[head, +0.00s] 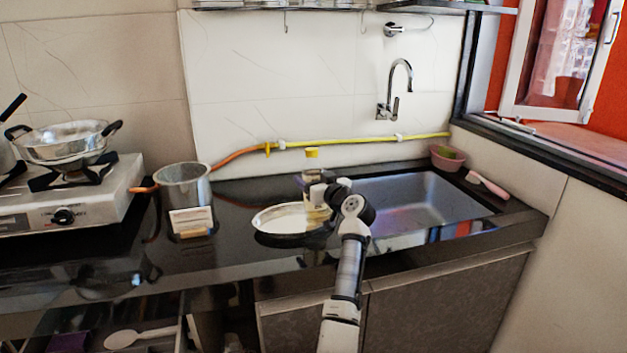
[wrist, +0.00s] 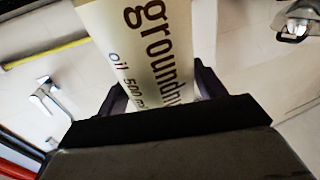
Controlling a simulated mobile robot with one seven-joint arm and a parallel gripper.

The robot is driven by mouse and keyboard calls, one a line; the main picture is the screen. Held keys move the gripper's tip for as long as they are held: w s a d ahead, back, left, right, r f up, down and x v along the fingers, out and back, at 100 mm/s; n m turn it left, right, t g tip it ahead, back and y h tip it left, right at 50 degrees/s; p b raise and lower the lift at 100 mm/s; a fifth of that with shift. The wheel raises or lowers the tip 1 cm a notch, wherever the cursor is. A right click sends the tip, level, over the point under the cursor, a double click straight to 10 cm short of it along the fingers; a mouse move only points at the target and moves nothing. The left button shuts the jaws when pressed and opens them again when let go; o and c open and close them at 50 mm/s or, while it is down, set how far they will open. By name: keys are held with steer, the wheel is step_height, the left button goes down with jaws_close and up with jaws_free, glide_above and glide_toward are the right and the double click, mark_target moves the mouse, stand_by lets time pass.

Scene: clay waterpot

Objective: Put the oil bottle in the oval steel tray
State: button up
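The oil bottle has a yellow cap (head: 312,153) and a pale label. In the wrist view the bottle (wrist: 140,45) fills the space between my fingers, with "groundnut oil 500 ml" on its label. My gripper (head: 322,192) is shut on it, with a finger against each side. The oval steel tray (head: 272,219) lies on the black counter. In the head view the bottle appears upright at the tray's right end, partly hidden by my gripper. I cannot tell whether its base touches the tray.
A steel sink (head: 425,205) is to the right, with a tap (head: 396,90) on the wall behind. A steel pot (head: 183,185) and a small card-like box (head: 191,222) stand left of the tray. A stove (head: 85,200) with a pan (head: 62,145) is far left.

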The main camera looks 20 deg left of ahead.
steer(key=shift+o, duration=0.7)
